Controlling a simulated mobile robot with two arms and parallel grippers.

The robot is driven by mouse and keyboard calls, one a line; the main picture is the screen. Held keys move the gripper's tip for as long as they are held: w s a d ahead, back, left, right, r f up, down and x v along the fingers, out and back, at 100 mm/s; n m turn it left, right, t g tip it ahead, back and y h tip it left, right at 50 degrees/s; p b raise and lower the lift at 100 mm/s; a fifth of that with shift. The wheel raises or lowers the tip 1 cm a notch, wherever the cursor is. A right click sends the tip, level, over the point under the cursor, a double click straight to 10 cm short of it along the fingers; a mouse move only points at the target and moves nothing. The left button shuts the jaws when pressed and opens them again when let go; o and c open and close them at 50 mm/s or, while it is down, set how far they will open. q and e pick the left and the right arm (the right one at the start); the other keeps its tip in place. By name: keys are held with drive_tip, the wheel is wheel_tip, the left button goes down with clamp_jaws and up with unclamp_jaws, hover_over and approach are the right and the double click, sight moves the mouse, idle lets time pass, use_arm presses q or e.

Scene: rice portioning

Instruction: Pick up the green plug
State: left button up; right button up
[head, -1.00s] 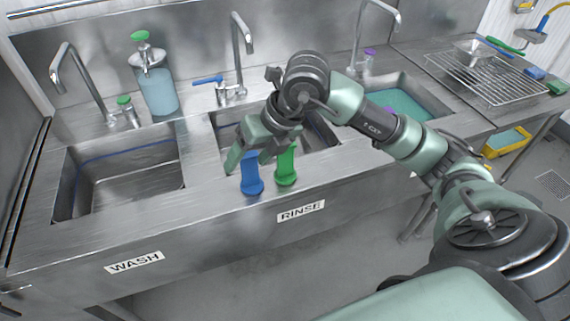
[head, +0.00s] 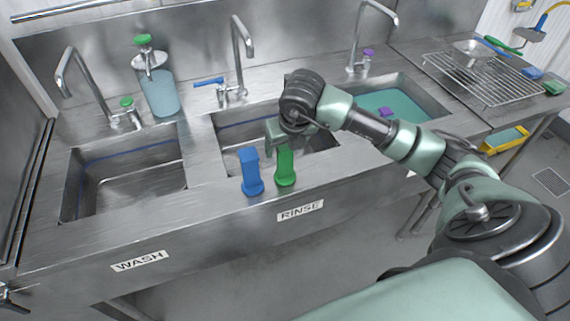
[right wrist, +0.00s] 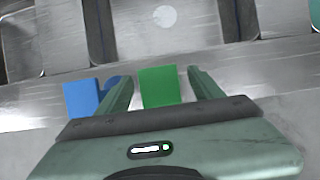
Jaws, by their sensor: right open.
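The green plug (head: 285,168) stands upright on the sink's front ledge, above the RINSE label. The blue plug (head: 251,172) stands just left of it. My right gripper (head: 277,140) is at the green plug, with its fingers partly hidden behind the plugs and under the wrist. In the right wrist view, my right gripper (right wrist: 158,82) is open. The green plug (right wrist: 159,87) shows between its two fingers, with a small gap on the right side. The blue plug (right wrist: 84,98) lies outside the left finger. My left gripper is not in view.
The rinse basin (head: 225,130) lies behind the plugs and the wash basin (head: 125,178) is to the left. A soap bottle (head: 158,90) and faucets line the back. A wire rack (head: 485,78) stands at the right. The ledge left of the blue plug is clear.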

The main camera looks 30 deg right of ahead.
clamp_jaws()
drive_tip(key=shift+r, duration=0.15)
